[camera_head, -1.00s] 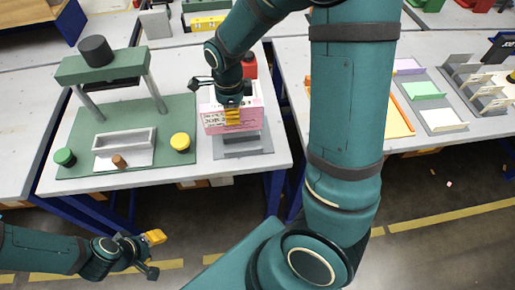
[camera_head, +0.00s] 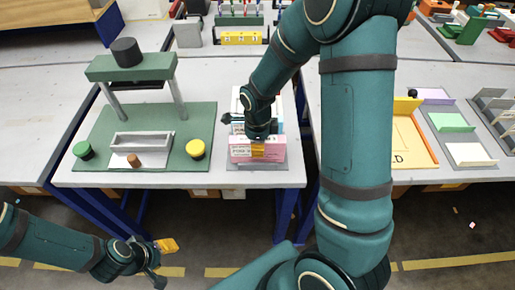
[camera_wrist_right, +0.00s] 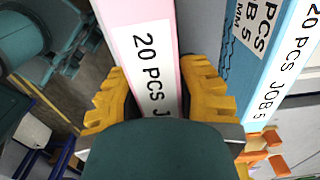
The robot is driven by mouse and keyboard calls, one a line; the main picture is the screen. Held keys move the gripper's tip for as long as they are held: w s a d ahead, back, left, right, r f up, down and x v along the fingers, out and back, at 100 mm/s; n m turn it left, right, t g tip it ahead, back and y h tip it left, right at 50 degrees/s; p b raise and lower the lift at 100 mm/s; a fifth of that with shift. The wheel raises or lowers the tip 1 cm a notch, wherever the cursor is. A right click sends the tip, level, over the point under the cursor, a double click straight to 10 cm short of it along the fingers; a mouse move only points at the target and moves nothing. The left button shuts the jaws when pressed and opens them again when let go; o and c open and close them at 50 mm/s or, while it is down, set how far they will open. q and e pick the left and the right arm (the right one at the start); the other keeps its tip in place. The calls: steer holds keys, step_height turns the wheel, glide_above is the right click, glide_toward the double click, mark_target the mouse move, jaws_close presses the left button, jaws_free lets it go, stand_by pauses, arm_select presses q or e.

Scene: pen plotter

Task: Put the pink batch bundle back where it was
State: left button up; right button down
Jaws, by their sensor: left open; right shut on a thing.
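The pink batch bundle (camera_head: 276,148) has a white label reading "20 PCS" on its edge. My right gripper (camera_head: 258,150) is shut on it from above; in the right wrist view the bundle (camera_wrist_right: 150,60) stands between the yellow fingers (camera_wrist_right: 158,92). The bundle is at a grey holder (camera_head: 236,166) on the table; I cannot tell whether it touches the holder. A blue bundle with white labels (camera_wrist_right: 284,72) stands beside it, a gap apart. My left gripper (camera_head: 166,247) is open and empty, low in front of the table.
A green press (camera_head: 130,68) on a green base stands left of the holder, with a green button (camera_head: 83,150) and a yellow button (camera_head: 195,149). Right of my arm are an orange-edged tray (camera_head: 412,140) and pastel bins (camera_head: 450,122). Table space before the press is narrow.

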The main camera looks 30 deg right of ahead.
steer(key=shift+f, duration=0.6)
steer(key=shift+f, duration=0.1)
steer(key=c, duration=0.8)
jaws_free()
step_height(320, 180, up, 12)
steer(key=p, duration=0.2)
steer(key=shift+p, duration=0.4)
